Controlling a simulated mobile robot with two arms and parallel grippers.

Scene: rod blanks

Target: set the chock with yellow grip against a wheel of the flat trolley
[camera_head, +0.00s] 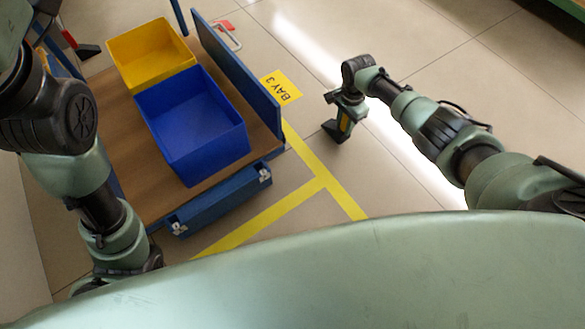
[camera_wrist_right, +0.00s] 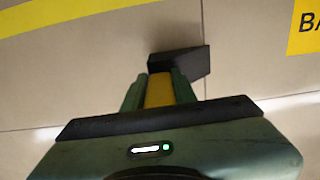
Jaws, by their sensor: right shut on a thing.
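My right gripper (camera_head: 345,107) is shut on the chock's yellow grip (camera_head: 345,122), which points up into the jaws. The chock's black wedge (camera_head: 332,131) hangs below, over bare floor right of the trolley; I cannot tell whether it touches the floor. In the right wrist view the yellow grip (camera_wrist_right: 159,91) sits between the fingers, with the black wedge (camera_wrist_right: 183,63) beyond. The flat trolley (camera_head: 168,204) has a wooden deck and a blue end panel (camera_head: 238,70). Its wheels are hidden beneath it. The chock is apart from the trolley. My left gripper is hidden behind my body.
A yellow bin (camera_head: 150,50) and a blue bin (camera_head: 192,125) stand on the trolley. Yellow floor lines (camera_head: 325,183) and a BAY 3 label (camera_head: 283,88) lie between trolley and chock. A black wedge with a red grip (camera_head: 86,51) is at the far left. Floor on the right is clear.

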